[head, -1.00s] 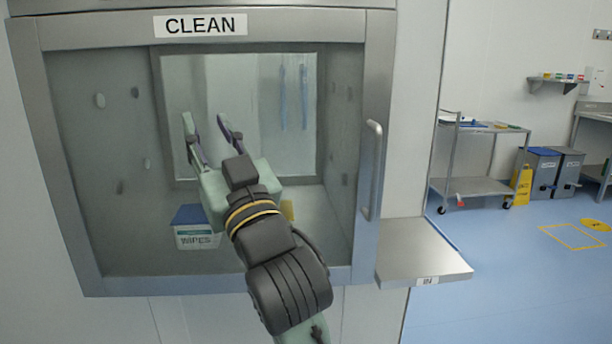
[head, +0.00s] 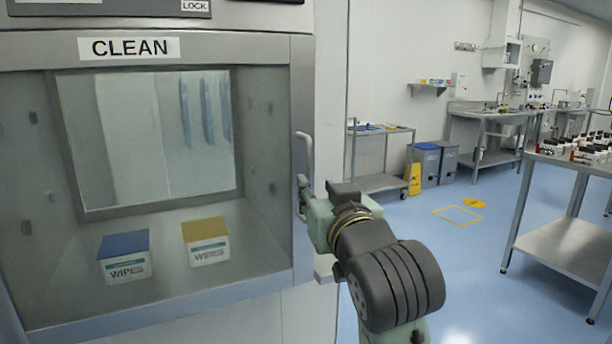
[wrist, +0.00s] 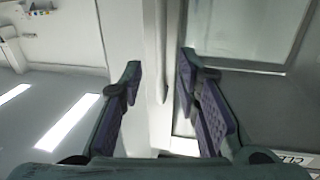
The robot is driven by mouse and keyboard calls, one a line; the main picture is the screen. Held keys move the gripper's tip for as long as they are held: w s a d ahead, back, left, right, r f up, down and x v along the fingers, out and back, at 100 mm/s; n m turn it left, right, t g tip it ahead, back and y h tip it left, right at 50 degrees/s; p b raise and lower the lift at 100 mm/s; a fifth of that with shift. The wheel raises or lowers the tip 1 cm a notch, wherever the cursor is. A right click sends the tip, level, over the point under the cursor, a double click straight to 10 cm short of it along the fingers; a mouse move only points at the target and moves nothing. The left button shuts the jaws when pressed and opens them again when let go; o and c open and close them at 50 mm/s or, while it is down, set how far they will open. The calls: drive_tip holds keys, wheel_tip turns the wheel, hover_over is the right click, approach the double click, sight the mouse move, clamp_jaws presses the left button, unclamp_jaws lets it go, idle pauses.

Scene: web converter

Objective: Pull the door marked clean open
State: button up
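The door (head: 270,60) has a steel frame and a clear pane, with the label CLEAN (head: 128,47) on its top rail. It looks shut. Its upright bar handle (head: 307,148) is on the right side of the frame; its lower part is hidden behind my gripper (head: 302,196). My gripper is at the handle's height. In the wrist view, which is upside down, my gripper (wrist: 158,72) is open, fingers wide apart. The handle (wrist: 155,50) shows in the gap between them, and no finger clearly touches it.
Behind the pane stand a blue-lidded wipes box (head: 125,258) and a yellow-lidded one (head: 206,242). A small steel shelf (head: 325,267) sits below the handle, mostly hidden by my arm.

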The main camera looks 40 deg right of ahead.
sight(310, 180)
drive_tip(key=p+x, duration=0.1)
drive_tip(key=x, duration=0.5)
drive_tip(key=shift+w, duration=0.2)
clamp_jaws()
idle(0.6)
